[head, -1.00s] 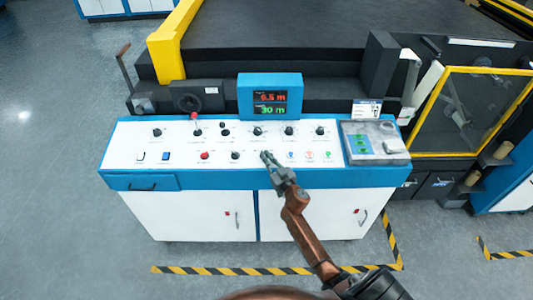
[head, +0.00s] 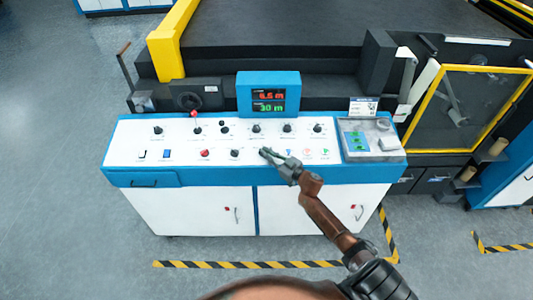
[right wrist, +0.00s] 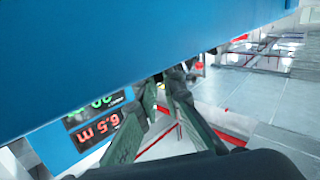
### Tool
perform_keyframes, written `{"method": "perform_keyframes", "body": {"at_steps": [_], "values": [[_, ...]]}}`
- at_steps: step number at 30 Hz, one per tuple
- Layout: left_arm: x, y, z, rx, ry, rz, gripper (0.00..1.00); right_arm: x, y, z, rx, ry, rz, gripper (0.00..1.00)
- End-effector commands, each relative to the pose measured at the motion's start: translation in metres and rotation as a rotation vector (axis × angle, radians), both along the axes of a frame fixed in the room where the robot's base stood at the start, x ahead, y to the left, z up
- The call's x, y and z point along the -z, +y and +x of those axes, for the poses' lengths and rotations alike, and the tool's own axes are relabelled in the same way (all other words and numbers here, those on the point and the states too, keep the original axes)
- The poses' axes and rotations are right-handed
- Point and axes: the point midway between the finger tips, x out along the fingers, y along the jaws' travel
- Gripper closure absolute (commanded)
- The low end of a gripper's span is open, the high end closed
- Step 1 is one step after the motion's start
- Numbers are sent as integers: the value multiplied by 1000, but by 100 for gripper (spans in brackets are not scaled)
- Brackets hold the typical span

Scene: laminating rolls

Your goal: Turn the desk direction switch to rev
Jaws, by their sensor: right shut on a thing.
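My right gripper (head: 268,153) is at the lower row of controls on the white desk panel (head: 120,140). Its fingertips are shut on a small dark knob, which they mostly cover in the head view; it sits where the direction switch would be, but its label is unreadable. In the right wrist view, the two green-grey fingers (right wrist: 165,90) close around a dark knob (right wrist: 173,75). The knob's pointing direction cannot be made out. My left gripper is not in view.
A blue display (head: 268,92) stands behind the panel with red and green digits. A black knob (head: 235,153) and a red button (head: 205,153) are left of the gripper. Coloured buttons (head: 307,153) lie close on its right. A grey control box (head: 372,140) sits farther right.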

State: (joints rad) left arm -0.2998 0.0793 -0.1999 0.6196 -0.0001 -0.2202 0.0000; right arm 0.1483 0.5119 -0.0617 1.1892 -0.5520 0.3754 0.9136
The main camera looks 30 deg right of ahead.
Motion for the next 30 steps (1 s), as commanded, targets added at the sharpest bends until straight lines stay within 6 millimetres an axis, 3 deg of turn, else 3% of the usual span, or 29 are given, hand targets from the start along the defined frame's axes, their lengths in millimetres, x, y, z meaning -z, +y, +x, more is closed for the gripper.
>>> {"method": "perform_keyframes", "body": {"at_steps": [2, 3, 10, 20, 25, 30], "values": [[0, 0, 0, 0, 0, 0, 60, 1, -1, 0, 3, 2, -2, 100], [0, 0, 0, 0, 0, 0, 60, 1, -1, 0, 3, 2, -2, 92], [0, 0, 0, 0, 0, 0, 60, 1, -1, 0, 2, 2, -2, 76], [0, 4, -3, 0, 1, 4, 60, 1, -1, -2, 2, 1, -1, 75], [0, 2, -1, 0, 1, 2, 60, 1, -6, -20, 1, 3, -3, 75], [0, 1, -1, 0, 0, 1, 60, 0, -14, -55, 2, 4, -2, 75]]}}
